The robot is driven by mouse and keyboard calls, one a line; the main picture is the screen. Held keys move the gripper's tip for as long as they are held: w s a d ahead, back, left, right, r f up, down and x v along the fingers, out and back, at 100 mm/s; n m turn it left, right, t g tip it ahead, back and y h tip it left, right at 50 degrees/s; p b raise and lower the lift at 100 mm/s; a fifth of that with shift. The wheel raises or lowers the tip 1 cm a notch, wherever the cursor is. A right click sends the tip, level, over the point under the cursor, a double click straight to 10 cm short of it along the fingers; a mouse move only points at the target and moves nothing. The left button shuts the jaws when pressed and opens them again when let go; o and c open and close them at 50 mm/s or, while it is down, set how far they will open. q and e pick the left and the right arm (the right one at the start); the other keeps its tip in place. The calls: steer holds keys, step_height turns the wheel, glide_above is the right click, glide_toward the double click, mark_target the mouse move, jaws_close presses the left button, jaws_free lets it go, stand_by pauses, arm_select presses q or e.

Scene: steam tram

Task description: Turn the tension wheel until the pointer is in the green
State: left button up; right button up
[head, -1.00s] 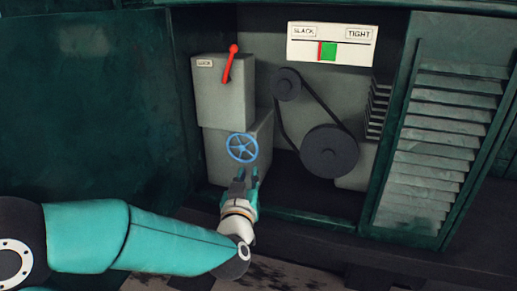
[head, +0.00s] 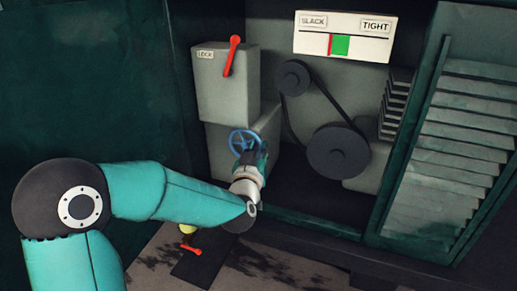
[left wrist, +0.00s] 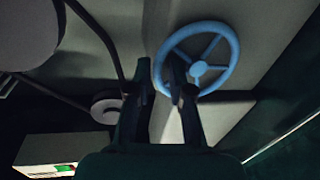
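The blue spoked tension wheel (head: 243,140) is on the front of a grey box. It also shows in the left wrist view (left wrist: 198,72). My left gripper (head: 252,155) is at the wheel's lower right in the head view. In the left wrist view its fingers (left wrist: 161,72) are apart, with the left part of the wheel rim between them; I cannot tell if they touch it. The gauge (head: 345,36) reads SLACK at left and TIGHT at right. Its red pointer (head: 331,44) stands at the left edge of the green block (head: 341,45). My right gripper is out of view.
A grey box labelled LOCK (head: 222,85) with a red lever (head: 232,55) is above the wheel. A belt runs between two dark pulleys (head: 338,151) to the right. A louvred door (head: 447,155) stands further right. A red lever (head: 191,249) is low by the floor.

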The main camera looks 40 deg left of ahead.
arm_select(q)
jaws_close()
steer(key=shift+f, duration=0.1)
steer(key=f+m+b, duration=0.1)
steer(key=m+b, duration=0.1)
steer(key=b, duration=0.1)
steer(key=shift+f, duration=0.15)
steer(key=shift+a+f+m+t+b, duration=0.1)
steer(key=shift+f+m+t+b, duration=0.2)
steer(key=shift+m+b, duration=0.65)
steer(key=shift+f+m+t+b, duration=0.2)
steer(key=shift+f+m+b, duration=0.05)
steer(key=shift+m+b, duration=0.7)
jaws_free()
steer(key=shift+r, duration=0.1)
